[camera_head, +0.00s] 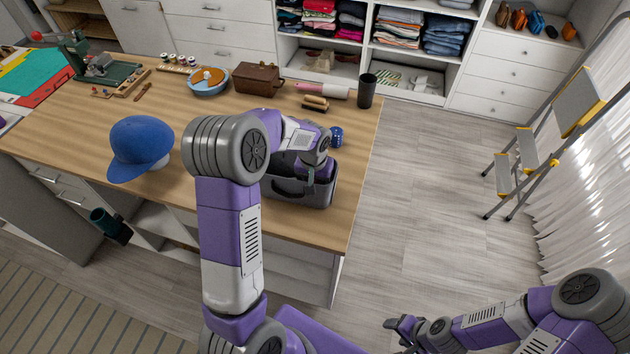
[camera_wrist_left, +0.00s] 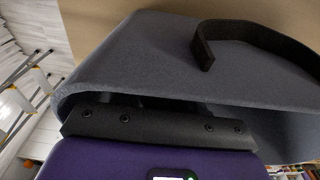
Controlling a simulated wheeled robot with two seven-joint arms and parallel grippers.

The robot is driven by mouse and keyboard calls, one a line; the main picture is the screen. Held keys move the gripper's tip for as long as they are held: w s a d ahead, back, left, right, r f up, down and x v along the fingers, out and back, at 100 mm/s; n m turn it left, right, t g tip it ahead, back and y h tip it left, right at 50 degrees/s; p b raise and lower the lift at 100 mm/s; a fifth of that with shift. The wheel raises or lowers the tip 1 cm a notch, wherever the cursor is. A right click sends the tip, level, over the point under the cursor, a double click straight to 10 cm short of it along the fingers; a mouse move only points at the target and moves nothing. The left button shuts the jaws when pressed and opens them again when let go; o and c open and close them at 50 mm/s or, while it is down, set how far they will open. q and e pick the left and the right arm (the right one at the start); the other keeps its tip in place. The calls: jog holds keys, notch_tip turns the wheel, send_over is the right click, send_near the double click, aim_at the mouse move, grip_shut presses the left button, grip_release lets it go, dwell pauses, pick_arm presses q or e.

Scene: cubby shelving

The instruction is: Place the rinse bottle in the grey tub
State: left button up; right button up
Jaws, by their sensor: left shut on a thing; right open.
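The grey tub (camera_head: 318,194) stands on the wooden table near its right front corner. It also fills much of the left wrist view (camera_wrist_left: 150,60), very close, with a dark strap handle on it. My left gripper (camera_head: 310,179) points down at the tub; its dark finger bar (camera_wrist_left: 150,128) overlaps the tub's edge. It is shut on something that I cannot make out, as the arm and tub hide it. I cannot pick out the rinse bottle for sure in either view. My right gripper (camera_head: 396,324) is open, low at the front right, away from the table.
A blue patterned object (camera_head: 336,136) stands just behind the tub. A blue cap (camera_head: 140,147) lies on the left. A black cup (camera_head: 366,90), brushes (camera_head: 316,103), a brown box (camera_head: 258,78) and a bowl (camera_head: 208,82) stand farther back. The floor right of the table is clear up to a stepladder (camera_head: 528,152).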

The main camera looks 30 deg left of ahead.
pick_arm(q)
jog(key=o, duration=1.1)
jog(key=shift+f, duration=0.1)
jog(key=shift+r, duration=0.55)
jog(key=r, duration=0.3)
jog(key=s+r+p, duration=0.1)
jog(key=r, duration=0.7)
jog(key=shift+s+d+r+p, duration=0.1)
jog(key=shift+s+d+p, duration=0.1)
jog(key=shift+s+p, duration=0.1)
